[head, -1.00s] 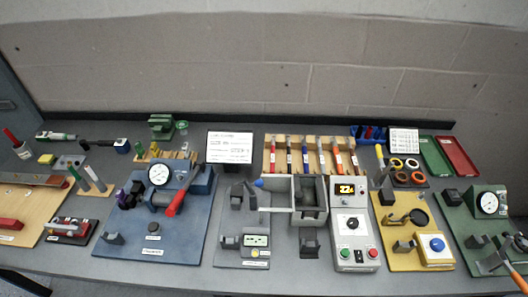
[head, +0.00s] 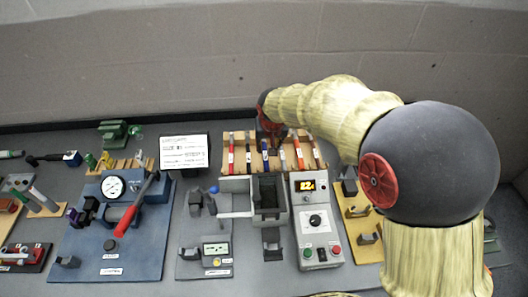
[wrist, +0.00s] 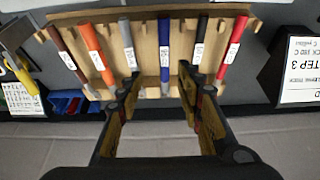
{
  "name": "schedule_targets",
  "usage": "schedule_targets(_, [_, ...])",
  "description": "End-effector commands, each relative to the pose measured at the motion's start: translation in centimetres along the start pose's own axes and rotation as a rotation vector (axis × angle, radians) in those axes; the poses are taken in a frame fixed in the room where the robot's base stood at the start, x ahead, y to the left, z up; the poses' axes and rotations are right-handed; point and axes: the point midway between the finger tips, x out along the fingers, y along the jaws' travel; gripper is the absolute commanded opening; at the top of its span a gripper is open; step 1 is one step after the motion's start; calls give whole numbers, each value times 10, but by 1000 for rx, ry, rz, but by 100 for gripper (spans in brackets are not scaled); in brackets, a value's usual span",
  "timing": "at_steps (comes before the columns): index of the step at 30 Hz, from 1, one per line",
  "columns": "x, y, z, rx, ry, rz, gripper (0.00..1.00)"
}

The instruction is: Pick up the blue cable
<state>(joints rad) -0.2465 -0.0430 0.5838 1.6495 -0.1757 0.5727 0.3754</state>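The blue cable (wrist: 164,45) lies in a wooden rack (wrist: 182,48) among other cables, with a white label on it. In the wrist view it is at the middle, between a grey cable (wrist: 128,45) and a black one (wrist: 198,42). My gripper (wrist: 158,92) is open, its two fingers on either side of the blue cable's line, with nothing between them. In the head view my gripper (head: 271,132) is over the back of the rack (head: 256,163), and the blue cable (head: 265,155) shows partly below it.
Red (wrist: 231,48) and orange (wrist: 97,52) cables lie in the same rack. A white instruction card (head: 183,151) stands left of the rack. A grey fixture (head: 270,215) and a control box (head: 317,222) stand in front. The wall is close behind.

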Motion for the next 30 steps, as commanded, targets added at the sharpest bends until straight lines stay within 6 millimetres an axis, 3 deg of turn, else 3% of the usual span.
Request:
schedule_targets(6, [31,-12,-4,-4,-6,-1,36])
schedule_targets(17, [62,-11,-3,-2,-5,-1,36])
schedule_targets(24, [97,-10,-1,-2,-7,-2,36])
schedule_targets(30, [103,-10,-3,-2,-3,-3,36])
